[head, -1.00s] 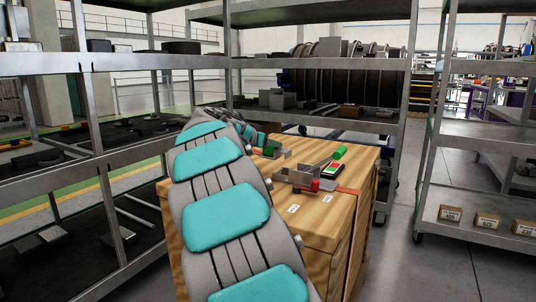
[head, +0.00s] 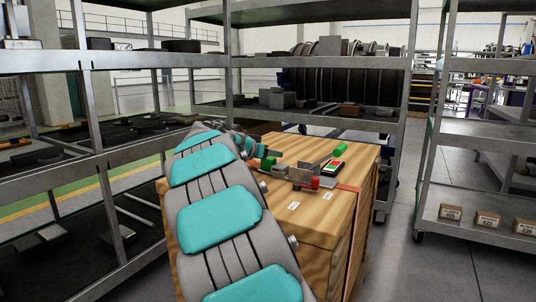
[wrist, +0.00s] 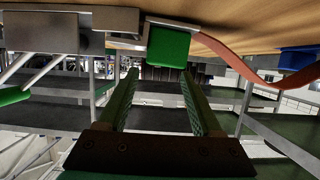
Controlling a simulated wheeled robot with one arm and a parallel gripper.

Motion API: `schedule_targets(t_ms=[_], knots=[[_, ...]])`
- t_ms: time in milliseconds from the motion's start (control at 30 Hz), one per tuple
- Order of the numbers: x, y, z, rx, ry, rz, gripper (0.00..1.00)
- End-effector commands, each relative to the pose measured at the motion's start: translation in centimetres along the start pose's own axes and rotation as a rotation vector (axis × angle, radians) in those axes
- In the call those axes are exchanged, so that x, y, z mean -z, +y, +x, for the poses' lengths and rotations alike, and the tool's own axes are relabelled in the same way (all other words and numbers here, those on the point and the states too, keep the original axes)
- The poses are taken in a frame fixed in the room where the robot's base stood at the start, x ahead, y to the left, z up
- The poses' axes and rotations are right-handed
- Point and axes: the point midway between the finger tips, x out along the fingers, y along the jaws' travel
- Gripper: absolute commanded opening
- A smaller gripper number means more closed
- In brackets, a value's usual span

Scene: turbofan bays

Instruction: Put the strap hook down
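The wooden crate (head: 320,225) stands in front of me with small metal fittings on its top. A green block (head: 267,163) sits at its left edge beside a grey metal piece (head: 279,171); I cannot tell for sure which part is the strap hook. In the wrist view the green block (wrist: 168,46) is just beyond my fingertips, with an orange-brown strap (wrist: 235,70) running off to its right. My gripper (wrist: 158,75) has its two fingers apart with nothing visible between them. In the head view my arm largely hides it.
A red-ended clamp (head: 313,183), a green-handled part (head: 339,151) and a red-and-green device (head: 333,167) lie on the crate. Metal shelving stands at the left, behind and at the right. Floor (head: 395,265) is clear right of the crate.

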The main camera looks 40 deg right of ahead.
Motion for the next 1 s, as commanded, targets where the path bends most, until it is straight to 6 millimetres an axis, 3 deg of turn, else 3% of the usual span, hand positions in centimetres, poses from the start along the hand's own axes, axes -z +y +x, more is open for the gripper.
schedule_targets(t_ms=[167,567,1000], knots=[[0.0,0.0,0.0,0.0,0.0,0.0,0.87],[0.6,0.0,-0.4,0.001,0.0,-0.001,0.87],[0.4,0.0,-9.1,0.0,0.001,0.0,0.87]])
